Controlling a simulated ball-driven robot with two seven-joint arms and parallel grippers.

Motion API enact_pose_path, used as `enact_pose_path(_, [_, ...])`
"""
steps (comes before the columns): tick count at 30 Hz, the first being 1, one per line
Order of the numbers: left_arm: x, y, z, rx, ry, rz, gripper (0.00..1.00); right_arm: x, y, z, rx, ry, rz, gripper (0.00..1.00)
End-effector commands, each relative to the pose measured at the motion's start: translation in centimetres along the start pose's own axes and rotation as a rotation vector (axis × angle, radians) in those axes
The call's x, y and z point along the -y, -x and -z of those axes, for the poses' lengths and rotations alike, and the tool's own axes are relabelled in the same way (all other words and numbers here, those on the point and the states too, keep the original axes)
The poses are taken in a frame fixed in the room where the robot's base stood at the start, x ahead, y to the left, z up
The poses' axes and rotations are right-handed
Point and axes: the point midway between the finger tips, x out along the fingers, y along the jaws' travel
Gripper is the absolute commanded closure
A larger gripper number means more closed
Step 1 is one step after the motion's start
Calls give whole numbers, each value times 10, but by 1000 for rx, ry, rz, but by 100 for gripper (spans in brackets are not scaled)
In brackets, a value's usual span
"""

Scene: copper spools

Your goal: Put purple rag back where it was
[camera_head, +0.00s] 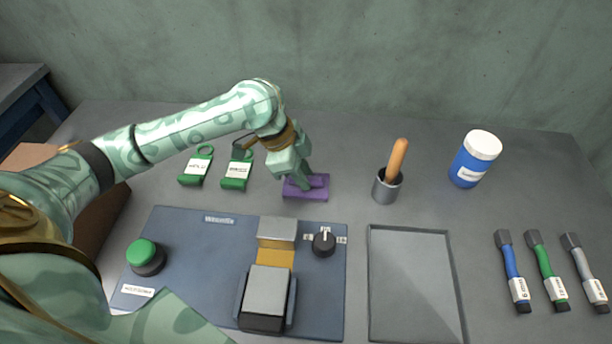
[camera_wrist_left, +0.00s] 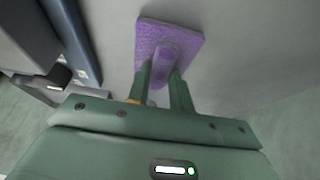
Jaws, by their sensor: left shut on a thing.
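The purple rag (camera_head: 307,193) lies flat on the grey table, behind the blue-grey machine board and left of the metal cup. My left gripper (camera_head: 306,182) reaches down onto it from above. In the left wrist view the purple rag (camera_wrist_left: 172,38) shows a raised fold in its middle, and my left gripper (camera_wrist_left: 163,72) is shut on that fold with a finger on each side. The rag seems to touch the table. My right gripper is not in view.
Two green tags (camera_head: 237,172) lie left of the rag. A metal cup with a wooden-handled tool (camera_head: 387,187) stands to the right, with a blue jar (camera_head: 474,160) beyond. The machine board (camera_head: 190,250), an empty grey tray (camera_head: 412,285) and several markers (camera_head: 546,270) are nearer.

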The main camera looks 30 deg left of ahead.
Motion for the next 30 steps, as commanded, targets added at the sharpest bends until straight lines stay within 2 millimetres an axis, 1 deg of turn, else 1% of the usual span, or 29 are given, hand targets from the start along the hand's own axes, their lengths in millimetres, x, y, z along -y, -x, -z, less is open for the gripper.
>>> enact_pose_path(9, [0,0,0,0,0,1,97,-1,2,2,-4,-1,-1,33])
enact_pose_path(10, [0,0,0,0,0,1,73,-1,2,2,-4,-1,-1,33])
enact_pose_path(12, [0,0,0,0,-1,1,57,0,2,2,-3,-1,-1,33])
enact_pose_path(20, [0,0,0,0,-1,2,57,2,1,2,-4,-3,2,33])
enact_pose_path(22, [0,3,1,0,-1,3,57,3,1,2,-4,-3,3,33])
enact_pose_path(26, [0,27,2,-1,-3,8,57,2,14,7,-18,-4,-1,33])
enact_pose_path(30, [0,63,3,-1,-3,10,57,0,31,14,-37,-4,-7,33])
